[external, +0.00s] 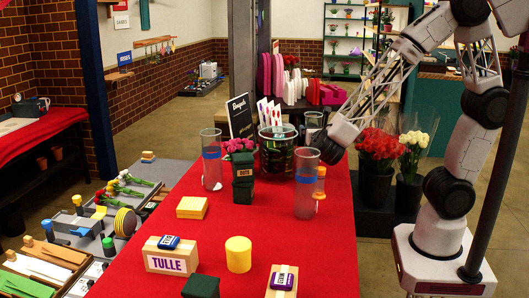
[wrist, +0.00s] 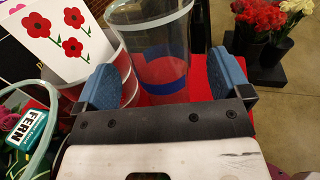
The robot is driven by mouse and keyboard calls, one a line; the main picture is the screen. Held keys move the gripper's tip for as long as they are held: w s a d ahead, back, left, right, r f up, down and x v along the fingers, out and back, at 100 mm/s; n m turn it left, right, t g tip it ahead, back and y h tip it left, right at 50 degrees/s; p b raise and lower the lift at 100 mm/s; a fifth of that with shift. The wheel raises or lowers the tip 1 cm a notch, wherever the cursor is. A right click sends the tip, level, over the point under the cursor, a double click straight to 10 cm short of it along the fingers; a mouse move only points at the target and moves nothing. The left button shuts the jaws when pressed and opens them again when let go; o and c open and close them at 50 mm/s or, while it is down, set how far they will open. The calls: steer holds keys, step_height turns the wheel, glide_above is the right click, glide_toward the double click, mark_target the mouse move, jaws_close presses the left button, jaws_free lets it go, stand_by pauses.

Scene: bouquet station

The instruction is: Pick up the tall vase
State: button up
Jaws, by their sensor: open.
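A tall clear glass vase (external: 306,190) with a blue band stands upright toward the right side of the red table. In the wrist view the clear vase (wrist: 150,48) with its blue band shows between the two blue finger pads. My gripper (wrist: 165,82) is open, with one pad on each side of the vase; I cannot tell whether either pad touches it. In the external view my arm's dark end hangs right at the vase's upper part, and the fingers are hard to make out. A similar clear vase (external: 211,165) with a blue band stands farther left.
In the wrist view a poppy card (wrist: 68,35) and a FERN box (wrist: 29,128) are at the left.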

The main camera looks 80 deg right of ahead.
steer(key=shift+x, duration=1.95)
steer(key=shift+c, duration=0.2)
steer(key=c, duration=1.7)
